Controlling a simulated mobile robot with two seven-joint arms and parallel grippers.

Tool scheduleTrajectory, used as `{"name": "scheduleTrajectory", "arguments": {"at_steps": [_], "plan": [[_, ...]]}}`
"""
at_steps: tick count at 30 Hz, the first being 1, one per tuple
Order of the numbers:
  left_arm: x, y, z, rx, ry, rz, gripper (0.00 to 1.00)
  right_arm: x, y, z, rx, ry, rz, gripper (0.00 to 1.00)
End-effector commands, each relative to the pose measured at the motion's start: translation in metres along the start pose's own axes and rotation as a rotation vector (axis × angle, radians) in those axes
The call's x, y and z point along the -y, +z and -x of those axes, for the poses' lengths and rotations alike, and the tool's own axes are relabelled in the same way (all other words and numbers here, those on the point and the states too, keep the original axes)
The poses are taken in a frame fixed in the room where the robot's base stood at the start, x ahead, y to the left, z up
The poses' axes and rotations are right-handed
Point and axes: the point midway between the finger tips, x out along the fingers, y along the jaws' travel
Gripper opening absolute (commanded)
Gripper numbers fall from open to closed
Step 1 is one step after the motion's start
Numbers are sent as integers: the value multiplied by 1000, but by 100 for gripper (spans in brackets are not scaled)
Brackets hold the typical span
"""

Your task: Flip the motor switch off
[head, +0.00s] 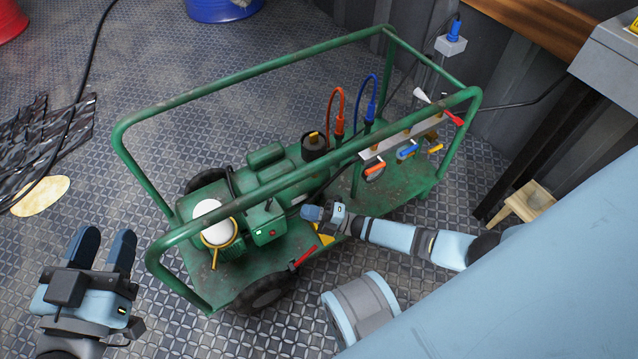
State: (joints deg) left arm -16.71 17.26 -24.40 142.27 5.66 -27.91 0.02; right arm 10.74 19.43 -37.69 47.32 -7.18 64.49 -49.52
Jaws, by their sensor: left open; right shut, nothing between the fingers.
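The motor switch (271,233) is a small control with a red spot on the face of a green box (262,220). The box sits beside the green motor (272,168) on the cart. My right gripper (312,213) reaches in from the right over the cart and is shut and empty. Its tip is a little to the right of the switch box, apparently apart from it. The switch's exact position is too small to tell. My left gripper (103,240) is open and empty at the lower left, away from the cart.
The cart's green tube frame (250,70) surrounds the machine, with a rail passing close above the switch box. A row of valves with coloured handles (408,150) stands at the right. Red (338,110) and blue (372,90) hoses rise behind.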

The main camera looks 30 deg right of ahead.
Motion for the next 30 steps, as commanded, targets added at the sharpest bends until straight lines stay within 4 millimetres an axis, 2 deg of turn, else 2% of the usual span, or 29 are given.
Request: {"name": "scheduleTrajectory", "arguments": {"at_steps": [1, 6, 12, 18, 30], "plan": [[0, 3, 0, -5, -1, -11, 43, 1, 0, -13, -3, 5, 1, 0], [3, 5, -2, -22, -3, -45, 43, 1, 1, -46, -2, 4, 0, 0], [8, 0, -4, -56, -5, -108, 43, 1, 0, -72, -1, 1, 0, 0], [10, -5, -4, -75, -4, -131, 43, 0, 0, -81, 1, 1, -1, 0], [9, -7, -3, -69, -3, -123, 43, -2, -2, -80, 1, -9, 8, 0]]}}
